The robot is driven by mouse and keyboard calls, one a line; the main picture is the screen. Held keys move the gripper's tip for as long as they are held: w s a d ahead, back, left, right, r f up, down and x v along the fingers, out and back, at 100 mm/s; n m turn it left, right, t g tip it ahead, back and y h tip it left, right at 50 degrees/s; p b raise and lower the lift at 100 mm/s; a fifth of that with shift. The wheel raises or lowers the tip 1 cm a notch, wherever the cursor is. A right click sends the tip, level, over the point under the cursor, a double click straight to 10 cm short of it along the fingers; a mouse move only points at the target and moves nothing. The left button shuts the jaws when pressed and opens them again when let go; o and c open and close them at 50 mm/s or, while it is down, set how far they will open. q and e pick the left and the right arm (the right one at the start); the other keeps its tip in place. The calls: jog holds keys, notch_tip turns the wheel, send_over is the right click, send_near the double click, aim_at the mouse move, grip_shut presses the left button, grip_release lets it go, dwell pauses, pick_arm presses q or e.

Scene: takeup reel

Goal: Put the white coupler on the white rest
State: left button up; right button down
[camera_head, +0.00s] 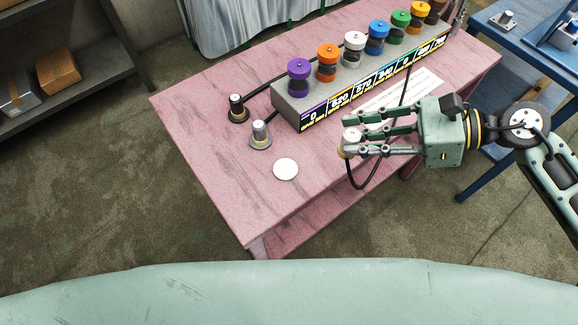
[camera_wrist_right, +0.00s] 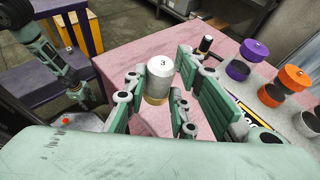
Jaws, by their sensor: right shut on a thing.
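My right gripper (camera_head: 350,143) is shut on the white coupler (camera_head: 352,135), holding it at its fingertips above the front right part of the pink table (camera_head: 240,210). A black cable loops from the coupler. In the right wrist view the coupler (camera_wrist_right: 160,76) is a white cylinder marked 3, with a tan lower band, between the fingers (camera_wrist_right: 158,100). The white rest (camera_head: 285,169) is a flat, bare disc on the table, to the left of and a little below the gripper in the head view. A green arm, seemingly my left, shows in the wrist view; its gripper (camera_wrist_right: 82,82) is unclear.
A grey block (camera_head: 290,105) with a row of coloured knobs and a numbered strip stands behind. Two plugs on round bases, one dark (camera_head: 237,108) and one grey (camera_head: 260,135), stand left of it. A white paper (camera_head: 425,85) lies in front of the block.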

jog(key=s+a, duration=0.1)
jog(key=s, duration=0.1)
jog(key=p, duration=0.5)
send_over(294, 169)
notch_tip(294, 169, down, 6)
jog(key=shift+s+f, duration=0.1)
jog(key=shift+f, duration=0.05)
jog(key=shift+a+f, duration=0.1)
jog(key=shift+f, duration=0.1)
notch_tip(294, 169, down, 3)
jog(key=shift+f+p, duration=0.2)
jog(key=shift+p, duration=0.15)
jog(key=shift+f, duration=0.25)
jog(key=shift+f, duration=0.1)
